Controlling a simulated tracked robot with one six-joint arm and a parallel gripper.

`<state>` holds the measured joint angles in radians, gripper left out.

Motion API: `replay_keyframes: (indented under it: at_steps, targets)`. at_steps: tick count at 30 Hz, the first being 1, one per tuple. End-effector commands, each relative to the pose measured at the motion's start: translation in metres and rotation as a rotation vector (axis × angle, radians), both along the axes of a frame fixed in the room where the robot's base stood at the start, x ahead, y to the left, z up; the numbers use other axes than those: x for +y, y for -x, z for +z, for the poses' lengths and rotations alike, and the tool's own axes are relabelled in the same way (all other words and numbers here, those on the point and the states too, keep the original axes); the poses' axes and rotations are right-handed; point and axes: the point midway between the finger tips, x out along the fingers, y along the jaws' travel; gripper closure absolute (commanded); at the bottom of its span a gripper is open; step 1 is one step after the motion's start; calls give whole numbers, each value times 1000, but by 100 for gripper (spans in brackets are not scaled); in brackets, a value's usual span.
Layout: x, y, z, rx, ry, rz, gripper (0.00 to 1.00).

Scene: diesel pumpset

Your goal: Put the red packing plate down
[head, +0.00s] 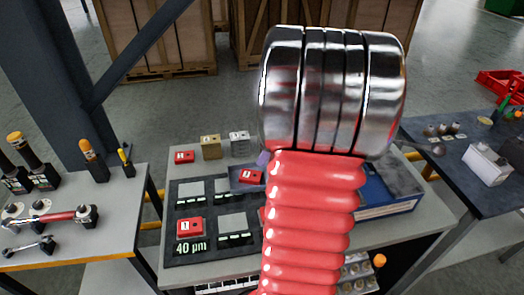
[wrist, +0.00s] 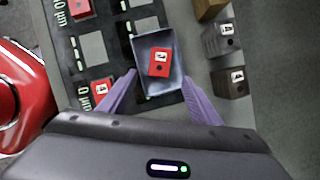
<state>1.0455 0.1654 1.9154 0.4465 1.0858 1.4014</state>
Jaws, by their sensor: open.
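A red packing plate (wrist: 158,62) with a white label lies in a small dark tray (wrist: 151,88) in the wrist view. It also shows in the head view (head: 251,177), left of my arm. My gripper (wrist: 159,79) is open. Its purple fingers reach either side of the tray's near end, with the plate just beyond the fingertips, and nothing is visibly gripped. In the head view my red and chrome arm hides most of the gripper. Another red plate (head: 190,227) sits on the dark board (head: 180,254) beside the "40 µm" mark.
A third red plate (head: 184,157), a brass block (head: 210,147) and a steel block (head: 239,144) stand along the bench's back edge. The board has grey squares (head: 232,224). A side table (head: 60,258) with tools is left; a dark table (head: 465,177) is right.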

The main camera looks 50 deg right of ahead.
Motion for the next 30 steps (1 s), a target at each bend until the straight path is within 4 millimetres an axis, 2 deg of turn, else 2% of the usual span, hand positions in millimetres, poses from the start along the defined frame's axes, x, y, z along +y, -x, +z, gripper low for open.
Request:
replay_keyframes:
  at_steps: [8,11,13,17,21,30]
  targets:
    - [2,-1,1,-1,4,8,42]
    - [11,-5,5,-3,25,56,42]
    - [25,-10,10,-8,55,123,42]
    - [63,-22,23,-22,144,323,42]
    - [112,-30,38,-43,260,592,42]
    - [210,-27,62,-103,511,1166,42]
